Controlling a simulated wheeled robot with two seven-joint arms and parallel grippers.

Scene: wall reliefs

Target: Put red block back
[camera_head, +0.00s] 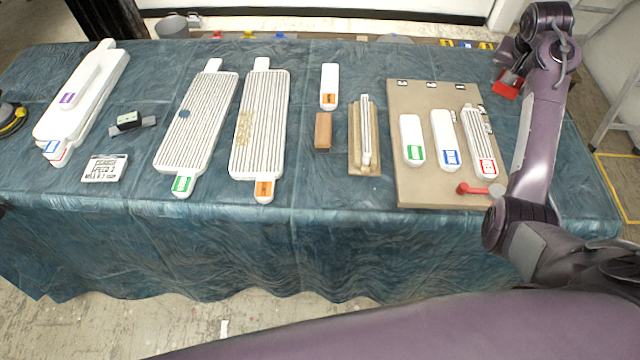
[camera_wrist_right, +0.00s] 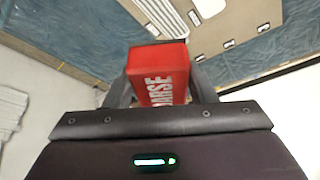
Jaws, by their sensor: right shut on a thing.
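The red block (camera_head: 506,86) is in my right gripper (camera_head: 508,78), over the right end of the blue-covered table (camera_head: 330,230). In the right wrist view the red block (camera_wrist_right: 158,74) shows white lettering ending in "ARSE", and the fingers of my right gripper (camera_wrist_right: 160,88) are shut on its two sides. In the head view the arm partly hides the block, and I cannot tell whether it touches the table. My left gripper is not in view.
A tan board (camera_head: 440,190) left of the arm holds white pieces with green, blue and red labels. A red-ended tool (camera_head: 470,188) lies at its front. A brown block (camera_head: 323,130) and ribbed white panels (camera_head: 260,125) lie further left.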

